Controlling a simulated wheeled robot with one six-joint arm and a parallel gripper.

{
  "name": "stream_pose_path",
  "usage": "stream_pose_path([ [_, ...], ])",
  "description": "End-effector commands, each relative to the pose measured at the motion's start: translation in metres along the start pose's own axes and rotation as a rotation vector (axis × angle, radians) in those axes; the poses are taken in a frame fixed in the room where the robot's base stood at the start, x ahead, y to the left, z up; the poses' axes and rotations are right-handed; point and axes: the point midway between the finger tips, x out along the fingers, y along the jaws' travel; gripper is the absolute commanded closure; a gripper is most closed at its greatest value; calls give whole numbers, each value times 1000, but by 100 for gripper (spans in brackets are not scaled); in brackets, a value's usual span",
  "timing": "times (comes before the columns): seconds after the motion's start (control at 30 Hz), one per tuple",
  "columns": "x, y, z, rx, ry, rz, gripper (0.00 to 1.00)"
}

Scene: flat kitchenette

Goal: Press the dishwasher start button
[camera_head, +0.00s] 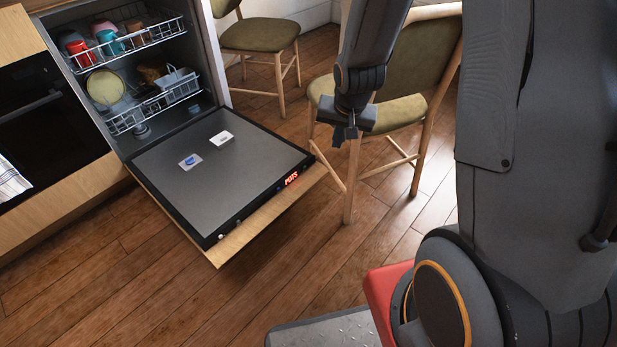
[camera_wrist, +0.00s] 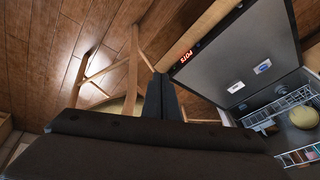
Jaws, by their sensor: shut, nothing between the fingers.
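The dishwasher door (camera_head: 225,178) is folded down flat, with its dark control strip (camera_head: 256,202) along the outer edge. A red lit display (camera_head: 291,178) sits near the strip's right end. Small light button-like marks (camera_head: 221,236) sit near its left end; I cannot tell which is the start button. My gripper (camera_head: 345,136) is shut and empty, right of the door and apart from it, in front of a chair. In the wrist view my gripper (camera_wrist: 161,88) points toward the floor near the door (camera_wrist: 244,55), and the display (camera_wrist: 184,56) shows close by.
Two dishwasher racks (camera_head: 150,103) hold cups and dishes. Chairs with green seats (camera_head: 400,112) stand behind and right of the door. An oven (camera_head: 40,125) is at the left. Wooden floor (camera_head: 150,285) is clear in front of the door.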

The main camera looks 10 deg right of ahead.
Motion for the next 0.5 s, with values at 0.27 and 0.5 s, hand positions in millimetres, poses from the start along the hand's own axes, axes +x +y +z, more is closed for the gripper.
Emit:
stream_pose_path([
  [0.27, 151, -8, -25, 147, 103, -67, 100],
  [0.5, 255, -13, -38, 265, 178, -139, 100],
])
